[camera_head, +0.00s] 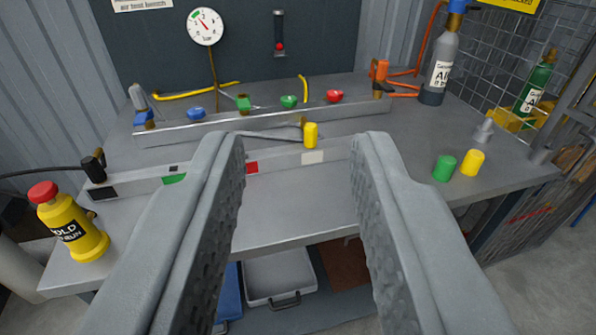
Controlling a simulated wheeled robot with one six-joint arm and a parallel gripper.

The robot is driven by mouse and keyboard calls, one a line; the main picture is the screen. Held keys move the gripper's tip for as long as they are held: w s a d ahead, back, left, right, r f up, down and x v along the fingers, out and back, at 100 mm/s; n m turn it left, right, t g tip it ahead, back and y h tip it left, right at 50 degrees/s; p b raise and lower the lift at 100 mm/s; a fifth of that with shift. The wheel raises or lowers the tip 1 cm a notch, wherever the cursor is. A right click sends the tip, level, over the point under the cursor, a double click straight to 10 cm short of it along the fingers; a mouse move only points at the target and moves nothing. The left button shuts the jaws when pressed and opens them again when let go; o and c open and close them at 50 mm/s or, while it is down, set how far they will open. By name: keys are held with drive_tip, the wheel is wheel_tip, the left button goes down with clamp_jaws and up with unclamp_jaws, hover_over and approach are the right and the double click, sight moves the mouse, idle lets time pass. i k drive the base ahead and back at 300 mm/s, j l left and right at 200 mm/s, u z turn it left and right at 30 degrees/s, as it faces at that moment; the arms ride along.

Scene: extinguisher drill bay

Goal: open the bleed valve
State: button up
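My gripper (298,147) is open and empty, its two grey fingers reaching in from the bottom over the bench (290,205). No part is readable as the bleed valve by label. A round pressure gauge (205,26) hangs on the back panel. The fingers hide parts of the front rail (285,163).
A yellow bottle (70,222) stands at the left edge. A grey cylinder (440,65) and a caged green cylinder (534,84) stand at right. Loose green (444,168) and yellow (472,162) pieces sit on the right side. A grey tray (279,277) lies below the bench.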

sight(333, 96)
drive_tip(key=i+l, duration=0.35)
drive_tip(key=i, duration=0.15)
drive_tip(key=i+l+u, duration=0.1)
drive_tip(key=i+l, duration=0.3)
drive_tip(key=i+j, duration=0.05)
drive_tip(key=i, duration=0.05)
